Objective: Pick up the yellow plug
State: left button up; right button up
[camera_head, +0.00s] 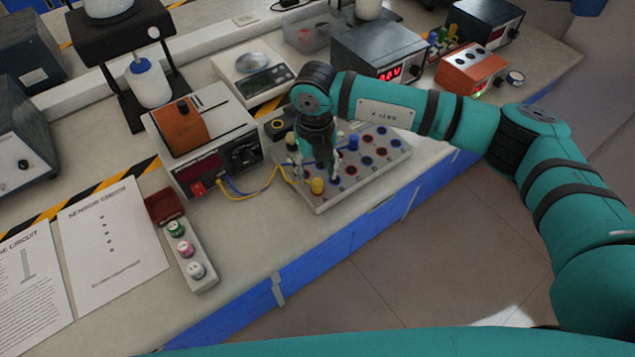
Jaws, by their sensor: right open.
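The yellow plug (318,186) stands upright near the front left corner of the grey socket board (340,198). My right gripper (314,167) points down over the left part of this board. Its fingers are spread and hold nothing that I can see. The fingertips are just behind and above the yellow plug in the picture; I cannot tell whether they touch it. The gripper and wrist hide part of the board. My left gripper is not in view.
A blue plug (353,142) stands on the board among red and blue sockets. A power supply (207,148) with yellow and blue wires is to the left. A strip with coloured knobs (186,249) and paper sheets (108,240) lie nearer the left. The bench's front edge is close to the board.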

aim_at(318, 181)
jog(key=f+p, duration=0.2)
jog(key=f, duration=0.2)
jog(key=shift+d, duration=0.2)
jog(key=shift+f, duration=0.7)
grip_shut()
